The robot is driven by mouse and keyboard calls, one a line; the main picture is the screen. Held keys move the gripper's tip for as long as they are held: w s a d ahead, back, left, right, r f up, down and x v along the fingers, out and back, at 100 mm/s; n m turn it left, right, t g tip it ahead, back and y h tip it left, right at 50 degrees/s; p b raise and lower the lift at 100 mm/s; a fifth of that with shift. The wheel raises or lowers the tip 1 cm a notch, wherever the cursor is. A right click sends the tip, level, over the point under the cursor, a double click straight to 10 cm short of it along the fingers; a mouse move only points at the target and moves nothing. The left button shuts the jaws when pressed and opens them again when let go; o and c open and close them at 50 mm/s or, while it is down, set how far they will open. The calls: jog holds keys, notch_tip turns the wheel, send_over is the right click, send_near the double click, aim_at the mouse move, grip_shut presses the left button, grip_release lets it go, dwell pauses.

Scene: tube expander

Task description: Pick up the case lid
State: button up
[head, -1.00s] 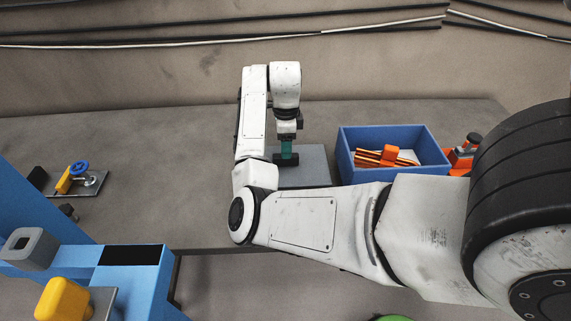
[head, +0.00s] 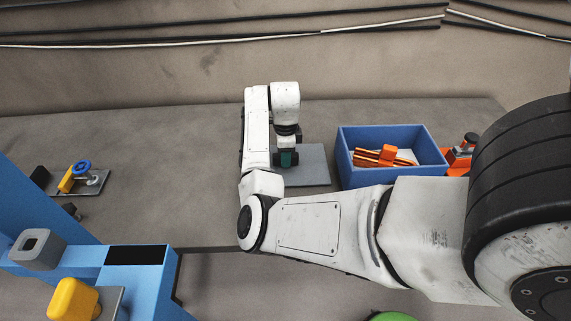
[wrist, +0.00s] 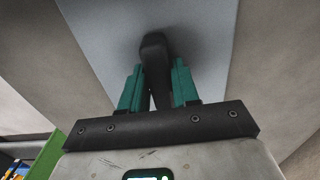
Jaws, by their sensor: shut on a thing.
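The case lid (head: 312,168) is a flat grey-blue plate lying on the table in the head view, partly hidden behind my arm. In the wrist view the lid (wrist: 85,30) fills the upper middle, with its black handle (wrist: 155,50) standing up from it. My gripper (head: 287,160) is down at the handle. In the wrist view my gripper (wrist: 157,85) has its two teal fingers on either side of the handle and is shut on it. Any gap under the lid cannot be seen.
A blue bin (head: 390,172) with orange parts stands just right of the lid. An orange and grey device (head: 460,153) is beyond it. A plate with a blue valve wheel (head: 82,167) lies at the left. The table between that plate and my arm is clear.

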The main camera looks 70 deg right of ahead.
grip_shut()
jog(key=shift+r, duration=0.15)
notch_tip(320, 180, up, 18)
dwell(0.6)
